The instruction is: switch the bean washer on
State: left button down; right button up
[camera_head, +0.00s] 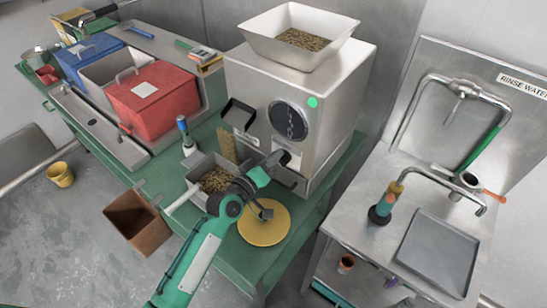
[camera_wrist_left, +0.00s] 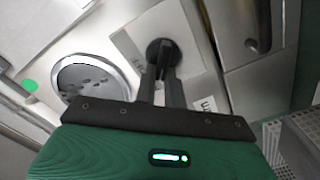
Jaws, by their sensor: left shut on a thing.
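The bean machine (camera_head: 335,115) is a steel box with a hopper of beans on top. Its front has a round dark window (camera_head: 288,120) and a green dot (camera_head: 313,102). In the left wrist view, a black knob (camera_wrist_left: 163,52) sits on a pale labelled plate beside the window (camera_wrist_left: 88,77). My left gripper (camera_head: 284,158) reaches the lower front of the machine. Its fingers (camera_wrist_left: 161,82) are shut on the black knob. In the head view my gripper hides the knob. The label is only partly readable. My right gripper is not in view.
A tray of beans (camera_head: 196,192) and a yellow round plate (camera_head: 279,232) lie on the green table, close to my left arm. A red bin (camera_head: 152,105) stands to the left. A steel sink bench (camera_head: 345,212) stands at the right, across a gap.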

pick_arm(q)
jog(key=c, duration=1.5)
grip_release()
jog(key=shift+b+v, duration=1.5)
jog(key=shift+v, duration=5.4)
